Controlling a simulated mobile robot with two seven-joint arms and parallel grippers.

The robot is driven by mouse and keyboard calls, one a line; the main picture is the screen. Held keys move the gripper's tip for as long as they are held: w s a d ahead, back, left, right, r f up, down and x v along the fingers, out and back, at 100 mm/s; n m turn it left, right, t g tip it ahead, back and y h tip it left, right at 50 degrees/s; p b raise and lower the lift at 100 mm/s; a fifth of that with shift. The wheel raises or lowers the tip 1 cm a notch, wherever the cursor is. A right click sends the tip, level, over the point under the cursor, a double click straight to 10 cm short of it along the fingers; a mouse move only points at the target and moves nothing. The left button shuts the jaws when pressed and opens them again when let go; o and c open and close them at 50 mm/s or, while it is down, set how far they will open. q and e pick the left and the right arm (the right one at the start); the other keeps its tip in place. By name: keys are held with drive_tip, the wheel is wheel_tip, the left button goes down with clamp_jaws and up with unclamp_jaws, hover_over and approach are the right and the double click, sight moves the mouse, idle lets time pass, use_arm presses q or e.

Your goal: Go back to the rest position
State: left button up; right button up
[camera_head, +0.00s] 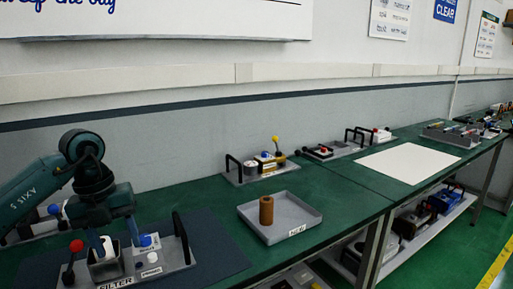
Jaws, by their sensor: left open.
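My left gripper (114,236) points down at the lower left, its fingers apart. It is over or just beside the grey module labelled FILTER (178,262), which has a red knob, blue-topped parts, a square metal holder (105,262) and black handles. The near finger overlaps the holder in the picture; I cannot tell whether it touches. Nothing shows clearly between the fingers. My right gripper is not in view.
A grey tray (299,218) holding an upright brown cylinder (266,210) stands on the green bench (345,203). Behind it is a module with a yellow knob (275,140). A white sheet (408,162) and more modules lie to the right. A wall runs along the back.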

use_arm(q)
drive_tip(key=d+f+m+g+h, duration=0.1)
drive_tip(key=d+f+m+h, duration=0.15)
drive_tip(key=d+f, duration=0.4)
drive_tip(key=s+d+r+n+h, duration=0.1)
drive_tip(key=s+d+h, duration=0.1)
drive_tip(key=d+h, duration=0.35)
drive_tip(key=s+d+n+t+h, duration=0.1)
drive_tip(key=s+d+h, duration=0.2)
drive_tip(key=d+h, duration=0.3)
drive_tip(key=s+d+r+n+h, duration=0.15)
drive_tip(key=d+h, duration=0.25)
drive_tip(key=d, duration=0.4)
drive_tip(key=a+f+n+t+y, duration=0.55)
drive_tip(key=f+n+t, duration=0.2)
drive_tip(key=n, duration=0.35)
drive_tip(key=a+f+n+t+y, duration=0.4)
drive_tip(key=f+n+t+y, duration=0.2)
drive_tip(key=n+t, duration=0.45)
drive_tip(key=s+a+f+n+g+y, duration=0.3)
drive_tip(key=s+f+n+g, duration=0.3)
drive_tip(key=s+f, duration=0.5)
drive_tip(key=shift+s+a+f+g+y+p, duration=0.2)
drive_tip(key=shift+s+f+g+y+p, duration=0.15)
drive_tip(key=shift+f+g+y, duration=0.4)
drive_tip(key=shift+c, duration=0.2)
